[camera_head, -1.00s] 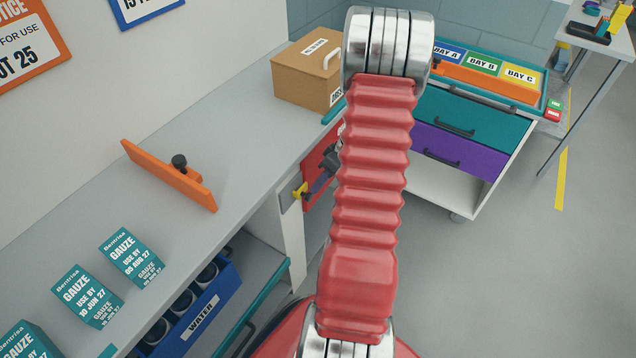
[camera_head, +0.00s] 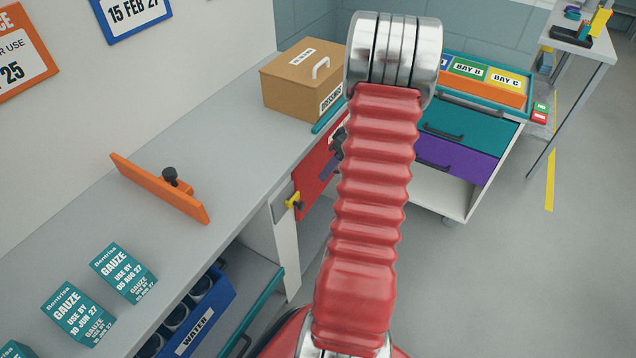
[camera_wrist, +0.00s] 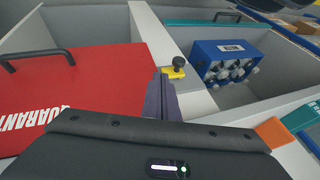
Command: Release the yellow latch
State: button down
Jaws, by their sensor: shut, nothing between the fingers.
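The yellow latch (camera_head: 292,200) with a dark knob sits on the grey post at the left edge of the red panel (camera_head: 317,172). In the wrist view the yellow latch (camera_wrist: 174,73) lies just past the fingertips, slightly to their right. The red quarantine panel (camera_wrist: 95,82) with a dark handle fills the left there. My gripper (camera_wrist: 161,77) is shut and empty, its purple fingers together near the panel's edge by the latch. Whether the tips touch anything is unclear.
A grey counter (camera_head: 225,130) holds a cardboard box (camera_head: 300,85), an orange board (camera_head: 158,188) and gauze boxes (camera_head: 122,272). A blue water crate (camera_head: 205,318) sits below. A drawer cart (camera_head: 465,145) stands behind my arm. The floor at right is open.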

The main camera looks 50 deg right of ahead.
jog(key=shift+v, duration=2.2)
jog(key=s+a+r+h, duration=0.1)
jog(key=a+r, duration=0.5)
jog(key=a, duration=0.8)
jog(key=s+a+r+t+h, duration=0.1)
jog(key=a+r, duration=0.6)
jog(key=a, duration=0.7)
jog(key=s+a+r+h, duration=0.1)
jog(key=a+r, duration=0.6)
jog(key=a, duration=0.8)
jog(key=shift+s+t+h, duration=0.3)
jog(key=shift+s+h, duration=0.05)
jog(key=shift+h, duration=0.25)
jog(key=shift+s+r, duration=0.1)
jog(key=shift+r, duration=0.05)
